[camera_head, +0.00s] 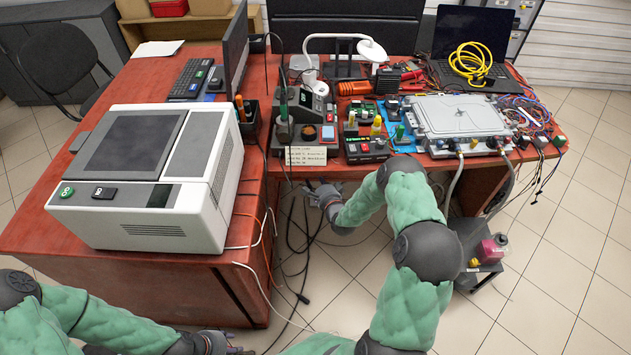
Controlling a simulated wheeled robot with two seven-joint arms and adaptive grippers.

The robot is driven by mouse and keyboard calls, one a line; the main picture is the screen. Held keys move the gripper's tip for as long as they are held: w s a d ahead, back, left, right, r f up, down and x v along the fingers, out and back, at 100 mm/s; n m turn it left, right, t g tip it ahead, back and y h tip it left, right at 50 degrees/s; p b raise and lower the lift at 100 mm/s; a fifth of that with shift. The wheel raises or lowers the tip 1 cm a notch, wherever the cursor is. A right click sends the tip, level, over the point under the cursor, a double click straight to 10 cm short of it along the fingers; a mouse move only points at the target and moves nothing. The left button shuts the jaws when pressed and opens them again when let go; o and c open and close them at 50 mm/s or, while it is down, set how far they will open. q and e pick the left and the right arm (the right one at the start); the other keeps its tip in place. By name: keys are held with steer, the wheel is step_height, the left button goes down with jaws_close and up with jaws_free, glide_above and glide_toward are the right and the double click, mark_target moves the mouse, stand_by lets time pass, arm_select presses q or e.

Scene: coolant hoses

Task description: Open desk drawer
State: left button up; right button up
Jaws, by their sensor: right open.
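The red-brown wooden desk (60,222) is L-shaped, with a pedestal (243,283) below the printer side. I cannot make out a drawer front or handle; any drawer under the far section is hidden by the desktop edge and my arm. My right gripper (318,194) is low, just below the front edge of the far desktop, over the floor; it is open and looks empty. Whether it touches the desk is not clear. My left gripper (238,350) is at the bottom edge, partly cut off, in front of the pedestal; its fingers are too small to judge.
A large white printer (150,175) covers the left desktop. Tools, a lamp (345,42), a silver metal case (455,118) and coloured wires (530,112) crowd the far section. Black cables (292,240) hang to the floor between desk and gripper.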

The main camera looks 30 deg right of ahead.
steer(key=shift+w, duration=0.25)
jaws_close()
arm_select(q)
steer(key=shift+s+a+r+p, duration=0.2)
steer(key=shift+s+r+p, duration=0.15)
steer(key=shift+r+p, duration=0.35)
steer(key=shift+s+a+r+p, duration=0.25)
steer(key=shift+s+r+p, duration=0.1)
steer(key=shift+r+p, duration=0.35)
steer(key=shift+s+a+r+p, duration=0.2)
steer(key=shift+s+r+p, duration=0.15)
steer(key=shift+r+p, duration=0.35)
arm_select(e)
steer(key=s+a, duration=0.6)
steer(key=s, duration=0.4)
steer(key=s+a, duration=0.6)
steer(key=s, duration=0.4)
steer(key=shift+s+a, duration=0.25)
steer(key=shift+s, duration=0.05)
